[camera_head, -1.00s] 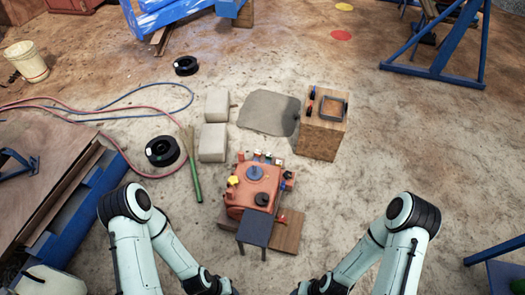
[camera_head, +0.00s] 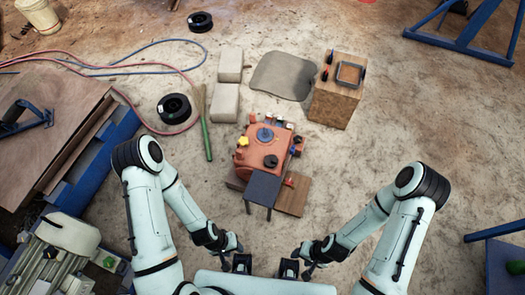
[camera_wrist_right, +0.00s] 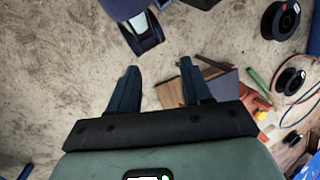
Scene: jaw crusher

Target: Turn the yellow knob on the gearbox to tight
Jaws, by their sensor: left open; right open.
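The orange gearbox (camera_head: 262,155) stands on a wooden board (camera_head: 292,198) in the middle of the head view. The yellow knob (camera_head: 243,141) is on its left side, beside a blue round part on top. Its marking is too small to read. My left gripper (camera_head: 242,263) is low in the head view, nearer to me than the gearbox and apart from it. My right gripper (camera_head: 288,268) is beside it, also open and empty.
A small dark table (camera_head: 263,188) stands at the gearbox's near side. A wooden block (camera_head: 335,105) is behind right, pale blocks (camera_head: 225,102) behind left. Black spools, hoses and a green-handled broom (camera_head: 207,140) lie left. The ground right of the gearbox is clear.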

